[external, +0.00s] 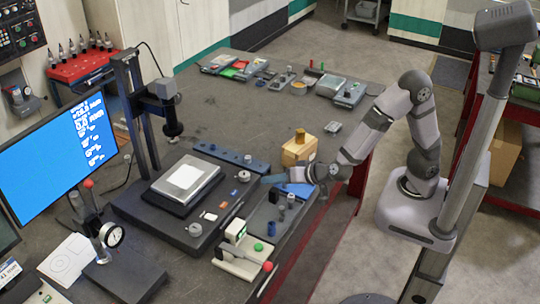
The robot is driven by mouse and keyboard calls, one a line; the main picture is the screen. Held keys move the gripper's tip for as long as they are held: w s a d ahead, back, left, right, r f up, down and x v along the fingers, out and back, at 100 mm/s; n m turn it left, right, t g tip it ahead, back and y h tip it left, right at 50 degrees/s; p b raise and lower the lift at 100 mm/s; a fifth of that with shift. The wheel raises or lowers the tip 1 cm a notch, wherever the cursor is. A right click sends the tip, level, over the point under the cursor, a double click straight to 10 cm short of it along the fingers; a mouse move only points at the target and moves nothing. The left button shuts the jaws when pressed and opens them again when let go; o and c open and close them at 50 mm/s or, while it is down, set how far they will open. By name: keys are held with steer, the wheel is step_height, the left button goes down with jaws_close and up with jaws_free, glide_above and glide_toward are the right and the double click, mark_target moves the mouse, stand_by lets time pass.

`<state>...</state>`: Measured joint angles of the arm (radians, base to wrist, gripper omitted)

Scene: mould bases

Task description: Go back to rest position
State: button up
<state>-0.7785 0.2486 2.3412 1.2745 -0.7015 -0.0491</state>
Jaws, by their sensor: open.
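My gripper (272,180) is at the left end of my arm, low over the right part of the table, pointing left. It is open, and I see nothing between its fingers, though they are small and dark here. A light grey mould plate (187,182) lies on a dark block to the left of my gripper, apart from it. A blue part (298,190) lies just below my gripper; whether they touch I cannot tell.
A tan block (299,148) stands close behind my gripper. A camera stand (135,105) rises at the left. A small green-and-white fixture (243,250) stands in front. Several mould parts line the far edge; the table's (215,110) middle is clear.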

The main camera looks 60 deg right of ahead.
steer(key=s+a+r+n+g+y+b, duration=0.25)
steer(key=s+a+y, duration=0.35)
steer(key=a, duration=0.3)
steer(key=s+d+f+n+g+b, duration=0.2)
steer(key=s+d+f+g+b, duration=0.15)
steer(key=s+f, duration=0.4)
steer(key=s+d+f+n+g+b, duration=0.2)
steer(key=s+d+f+g+b, duration=0.1)
steer(key=s+f+g+b, duration=0.4)
steer(key=d+r+t+h+p, duration=0.1)
steer(key=d+r+h+p, duration=0.1)
steer(key=d+p, duration=0.4)
steer(key=d+r+h+p, duration=0.3)
steer(key=d+p, duration=0.4)
steer(key=d, duration=0.9)
steer(key=shift+w+r+n+t+p, duration=0.3)
steer(key=shift+r+n+t, duration=0.15)
steer(key=shift+r, duration=0.4)
steer(key=shift+d, duration=0.1)
